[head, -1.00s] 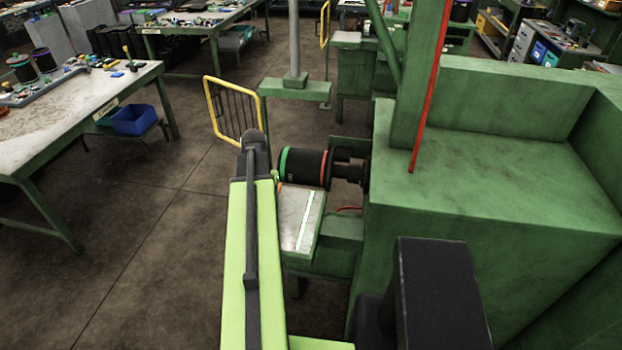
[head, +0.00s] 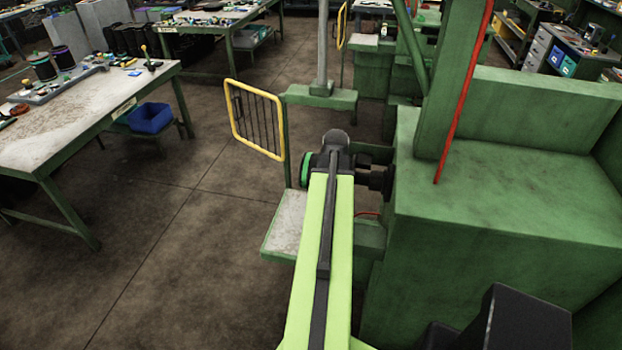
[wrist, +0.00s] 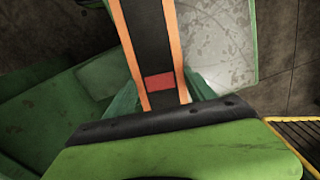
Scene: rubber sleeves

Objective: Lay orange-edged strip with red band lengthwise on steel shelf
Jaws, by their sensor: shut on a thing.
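The black strip with orange edges (wrist: 148,35) and a red band (wrist: 160,82) fills the upper middle of the wrist view. Its lower end runs into my gripper (wrist: 168,106), which is shut on it; the red band lies just ahead of the jaws. The grey, stained steel shelf (wrist: 222,45) shows behind and right of the strip. I cannot tell whether the strip touches it. In the head view the shelf (head: 284,222) shows left of my lime arm, which covers its right part.
A big green machine body (head: 500,190) stands close on the right. A yellow guard (head: 256,120) stands beyond the shelf. The floor (head: 180,240) on the left is free up to a worktable (head: 80,120).

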